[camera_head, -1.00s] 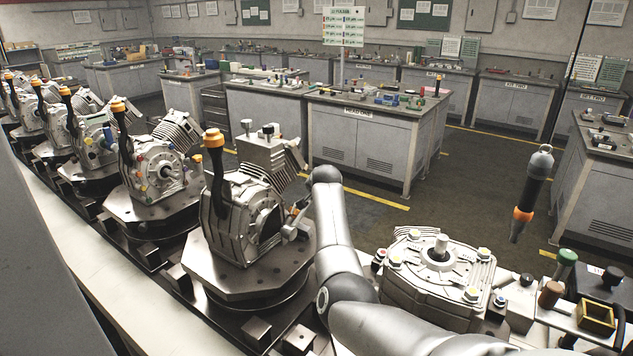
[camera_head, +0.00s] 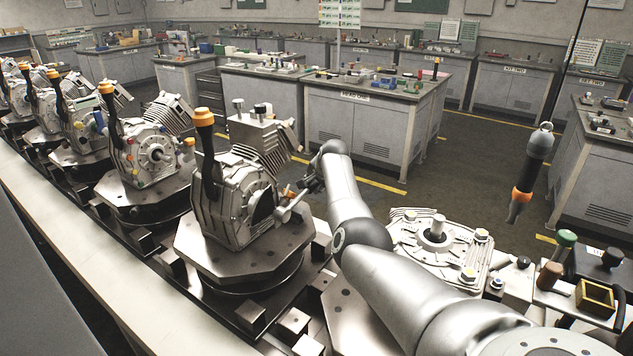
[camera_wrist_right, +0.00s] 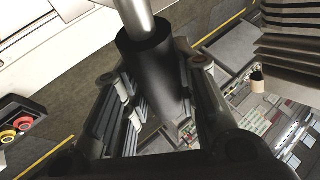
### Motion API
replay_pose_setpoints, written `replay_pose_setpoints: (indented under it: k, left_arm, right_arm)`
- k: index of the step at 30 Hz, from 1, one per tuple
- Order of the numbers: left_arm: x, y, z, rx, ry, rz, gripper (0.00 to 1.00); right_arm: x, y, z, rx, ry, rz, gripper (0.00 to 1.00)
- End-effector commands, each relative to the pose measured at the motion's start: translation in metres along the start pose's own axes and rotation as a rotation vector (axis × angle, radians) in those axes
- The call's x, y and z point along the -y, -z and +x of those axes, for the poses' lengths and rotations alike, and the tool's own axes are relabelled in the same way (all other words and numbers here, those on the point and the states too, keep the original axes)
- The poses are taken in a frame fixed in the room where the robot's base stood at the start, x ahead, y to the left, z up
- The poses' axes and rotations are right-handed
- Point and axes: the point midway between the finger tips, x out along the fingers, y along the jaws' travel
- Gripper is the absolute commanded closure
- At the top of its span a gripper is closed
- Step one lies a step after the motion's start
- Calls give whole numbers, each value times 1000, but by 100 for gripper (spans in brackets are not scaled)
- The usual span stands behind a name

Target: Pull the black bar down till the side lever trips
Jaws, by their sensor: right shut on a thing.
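The black bar (camera_wrist_right: 153,75) is a thick dark cylinder on a silver rod in the right wrist view. My right gripper (camera_wrist_right: 162,92) is shut around it, a finger on each side. In the head view this gripper (camera_head: 310,184) is small and partly behind my wrist, at the right side of the nearest grey housing (camera_head: 238,207); the bar is hard to make out there. A silver arm (camera_head: 287,212) and a small orange piece show beside the gripper. A black upright lever (camera_head: 208,165) with an orange cap stands on the housing's left side. My left gripper is not in view.
Similar housings (camera_head: 152,152) stand in a row to the left on dark round bases. A flat housing with bolts (camera_head: 437,240) lies near my right arm. A hanging tool (camera_head: 530,170) is at the right. Workbenches (camera_head: 370,120) stand beyond open floor.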

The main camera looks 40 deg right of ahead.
Motion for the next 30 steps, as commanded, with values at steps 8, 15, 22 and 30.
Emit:
replay_pose_setpoints:
  k: [8,15,22,30]
  left_arm:
    - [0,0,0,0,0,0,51]
    - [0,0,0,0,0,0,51]
    - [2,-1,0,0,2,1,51]
    - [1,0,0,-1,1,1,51]
  right_arm:
    - [-2,-1,1,2,-4,-2,56]
    - [-1,-1,0,0,-2,-2,51]
    - [0,0,-2,-1,-1,-1,51]
    - [0,1,-17,-3,0,-2,51]
